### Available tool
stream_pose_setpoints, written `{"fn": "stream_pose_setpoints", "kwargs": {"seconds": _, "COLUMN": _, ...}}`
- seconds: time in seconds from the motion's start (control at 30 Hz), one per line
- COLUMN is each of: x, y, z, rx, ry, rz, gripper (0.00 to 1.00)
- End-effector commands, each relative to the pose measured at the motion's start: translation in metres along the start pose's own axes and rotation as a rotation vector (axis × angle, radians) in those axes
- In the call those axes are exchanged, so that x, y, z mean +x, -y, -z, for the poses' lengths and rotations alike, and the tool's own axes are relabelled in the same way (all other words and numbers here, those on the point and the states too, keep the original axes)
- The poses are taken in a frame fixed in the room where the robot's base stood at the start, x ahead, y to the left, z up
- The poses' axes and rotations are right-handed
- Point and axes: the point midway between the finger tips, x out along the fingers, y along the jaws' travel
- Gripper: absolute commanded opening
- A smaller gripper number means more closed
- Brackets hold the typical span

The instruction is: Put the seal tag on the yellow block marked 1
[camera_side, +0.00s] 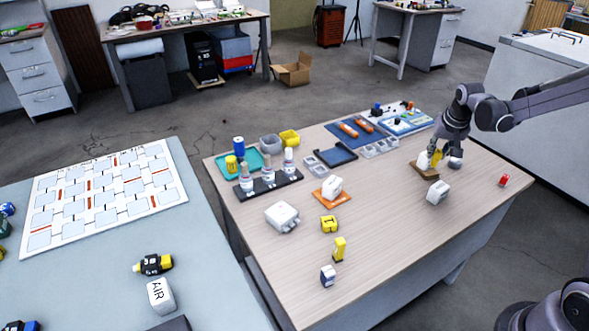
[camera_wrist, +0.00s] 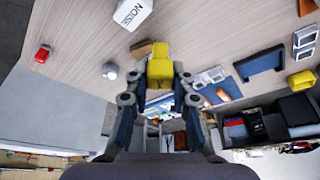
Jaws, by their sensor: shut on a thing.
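The yellow block marked 1 (camera_side: 329,223) lies on the wooden table near its middle, with a dark mark on its face. My gripper (camera_side: 437,158) is at the right of the table, well to the right of that block and farther back. It is shut on a yellow piece (camera_side: 437,156), which also shows between the fingertips in the wrist view (camera_wrist: 160,64). I cannot tell from its shape whether this piece is the seal tag. It is close above or beside a brown stand (camera_side: 424,170) with a white thing (camera_side: 424,160).
A white block marked NOISE (camera_wrist: 132,12) is near my gripper. A small red thing (camera_side: 503,180) lies at the right. A taller yellow piece (camera_side: 339,248), a white box (camera_side: 282,217) and an orange mat (camera_side: 323,199) surround the yellow block. The table's right front is mostly clear.

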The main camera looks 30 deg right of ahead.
Motion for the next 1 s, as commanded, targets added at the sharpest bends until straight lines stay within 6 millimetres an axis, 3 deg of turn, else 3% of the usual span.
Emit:
{"fn": "stream_pose_setpoints", "kwargs": {"seconds": 0.03, "x": -0.006, "y": 0.023, "z": -0.011, "rx": -0.073, "ry": -0.001, "rz": 0.028, "gripper": 0.11}}
{"fn": "stream_pose_setpoints", "kwargs": {"seconds": 0.1, "x": -0.014, "y": 0.051, "z": -0.027, "rx": -0.170, "ry": -0.002, "rz": 0.067, "gripper": 0.11}}
{"fn": "stream_pose_setpoints", "kwargs": {"seconds": 0.33, "x": -0.040, "y": 0.126, "z": -0.082, "rx": -0.471, "ry": -0.014, "rz": 0.185, "gripper": 0.11}}
{"fn": "stream_pose_setpoints", "kwargs": {"seconds": 0.5, "x": -0.054, "y": 0.157, "z": -0.113, "rx": -0.614, "ry": -0.023, "rz": 0.243, "gripper": 0.11}}
{"fn": "stream_pose_setpoints", "kwargs": {"seconds": 0.67, "x": -0.058, "y": 0.170, "z": -0.126, "rx": -0.672, "ry": -0.028, "rz": 0.265, "gripper": 0.11}}
{"fn": "stream_pose_setpoints", "kwargs": {"seconds": 1.0, "x": -0.034, "y": 0.225, "z": -0.157, "rx": -0.681, "ry": -0.028, "rz": 0.269, "gripper": 0.11}}
